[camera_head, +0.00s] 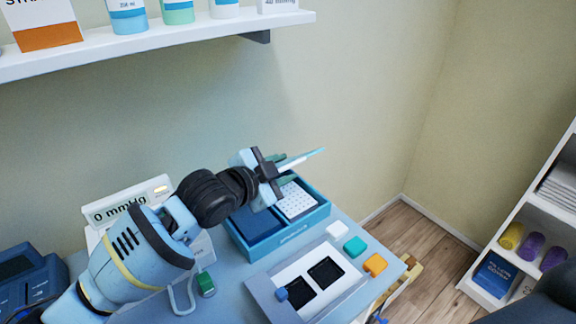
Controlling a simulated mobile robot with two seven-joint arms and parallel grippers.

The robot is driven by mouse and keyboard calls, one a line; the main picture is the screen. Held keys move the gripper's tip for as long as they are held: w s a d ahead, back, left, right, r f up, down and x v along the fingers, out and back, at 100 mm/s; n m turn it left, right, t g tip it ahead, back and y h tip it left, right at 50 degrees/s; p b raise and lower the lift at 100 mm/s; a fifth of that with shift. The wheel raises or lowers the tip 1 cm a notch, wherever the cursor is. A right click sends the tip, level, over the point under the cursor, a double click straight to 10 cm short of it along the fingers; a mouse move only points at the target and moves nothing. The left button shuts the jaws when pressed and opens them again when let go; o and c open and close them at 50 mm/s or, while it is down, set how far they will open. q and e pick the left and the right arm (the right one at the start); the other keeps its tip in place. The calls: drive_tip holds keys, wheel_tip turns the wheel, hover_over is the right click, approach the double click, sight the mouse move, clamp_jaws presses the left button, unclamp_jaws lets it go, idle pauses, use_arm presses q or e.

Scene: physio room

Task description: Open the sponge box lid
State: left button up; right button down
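The sponge box (290,246) is a teal-blue box on the table below my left gripper. Its inside shows, with a dark blue part on the left and a white dotted part (297,200) on the right. My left gripper (288,170) is above the box's far side, pointing right. A thin pale-blue strip (308,157) sticks out at its fingers, tilted up to the right. I cannot tell whether this is the lid seen edge-on or part of the gripper, so its grip is unclear. My arm hides the box's far left part. My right gripper is not in view.
A grey tray (263,298) with black squares stands in front of the box. White, green and orange blocks (375,264) lie to its right. A pressure display (128,203) stands left, behind my arm. A wall shelf (170,50) with bottles hangs above; a white rack (535,225) stands right.

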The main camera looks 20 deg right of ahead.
use_arm(q)
drive_tip(key=shift+x, duration=1.25)
clamp_jaws()
